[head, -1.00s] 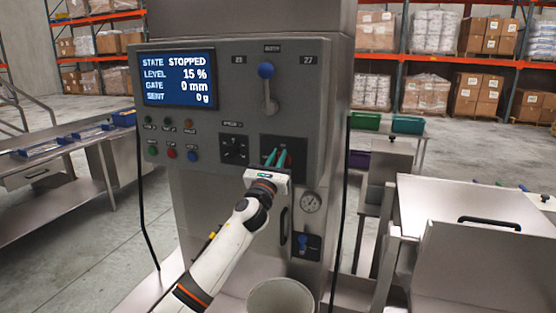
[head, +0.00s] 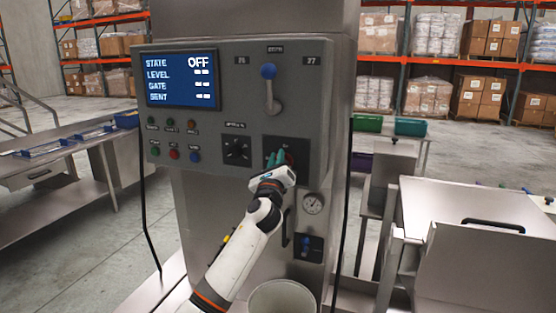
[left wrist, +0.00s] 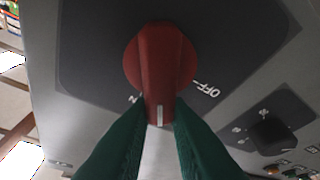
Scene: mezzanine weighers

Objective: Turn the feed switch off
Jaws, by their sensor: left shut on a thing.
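The feed switch is a red rotary knob (left wrist: 160,62) on a dark plate on the grey control panel (head: 215,115). It also shows in the head view (head: 290,158), partly covered by my gripper. My left gripper (head: 275,159) has its green fingers shut on the knob's raised grip; they show in the left wrist view (left wrist: 160,130) too. The grip's white mark lies between the fingers. "OFF" is printed right of the knob in the wrist view, and a partly hidden label is left. The blue display (head: 183,78) reads STATE OFF, with dashes below. My right gripper is not in view.
A pale bucket (head: 282,298) is below. Steel tables stand on both sides.

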